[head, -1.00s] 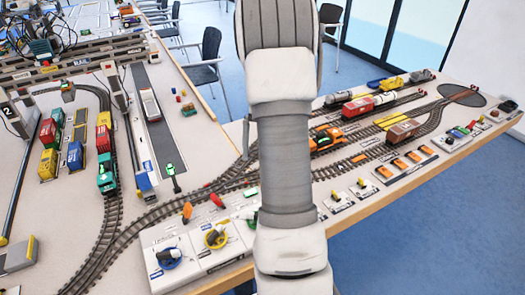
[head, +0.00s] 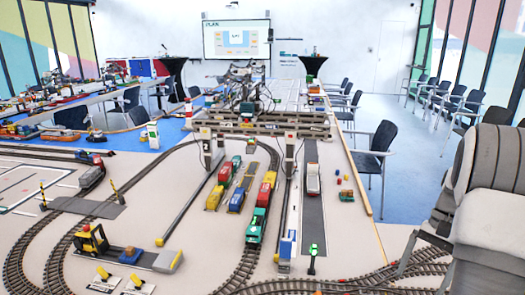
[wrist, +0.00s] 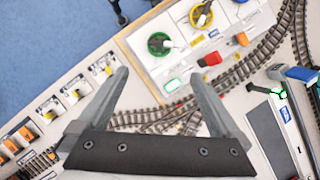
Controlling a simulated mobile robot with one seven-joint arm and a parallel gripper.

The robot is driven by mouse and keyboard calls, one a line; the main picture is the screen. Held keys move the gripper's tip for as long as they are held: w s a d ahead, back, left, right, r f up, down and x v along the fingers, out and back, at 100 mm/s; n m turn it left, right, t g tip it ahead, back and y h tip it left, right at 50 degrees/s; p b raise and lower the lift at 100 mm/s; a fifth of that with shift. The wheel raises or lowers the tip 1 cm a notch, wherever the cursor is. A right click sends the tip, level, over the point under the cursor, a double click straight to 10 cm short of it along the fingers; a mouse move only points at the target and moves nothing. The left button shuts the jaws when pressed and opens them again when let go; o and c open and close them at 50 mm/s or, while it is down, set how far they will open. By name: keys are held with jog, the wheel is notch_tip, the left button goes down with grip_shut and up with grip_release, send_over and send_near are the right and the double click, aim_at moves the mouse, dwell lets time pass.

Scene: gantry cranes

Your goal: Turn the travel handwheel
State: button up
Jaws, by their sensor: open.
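In the wrist view a green handwheel (wrist: 153,46) and a yellow handwheel (wrist: 201,17), each with a pale crank handle, sit on a white control panel (wrist: 178,72). I cannot read which one is the travel handwheel. My gripper (wrist: 158,76) is open and empty, its two fingers spread, pointing toward the panel. The green wheel shows just beyond the gap between the fingertips, apart from them in the picture. The gantry crane (head: 265,122) spans the tracks in the head view.
A red button (wrist: 209,59) and an orange knob (wrist: 240,39) stand on the panel beside the wheels. Curved track (wrist: 265,45) runs beside the panel. Levers (wrist: 103,66) line the table edge at left.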

dwell(0.3)
jog(key=w+a+n+t+h+b, duration=0.1)
jog(key=a+n+t+h, duration=0.3)
jog(key=a, duration=2.8)
jog(key=shift+n+g, duration=0.4)
jog(key=shift+g, duration=0.3)
notch_tip(320, 180, down, 17)
jog(key=b, duration=0.3)
jog(key=shift+r+b, duration=0.2)
jog(key=shift+b, duration=0.15)
jog(key=c, duration=1.2)
jog(key=shift+c, duration=0.2)
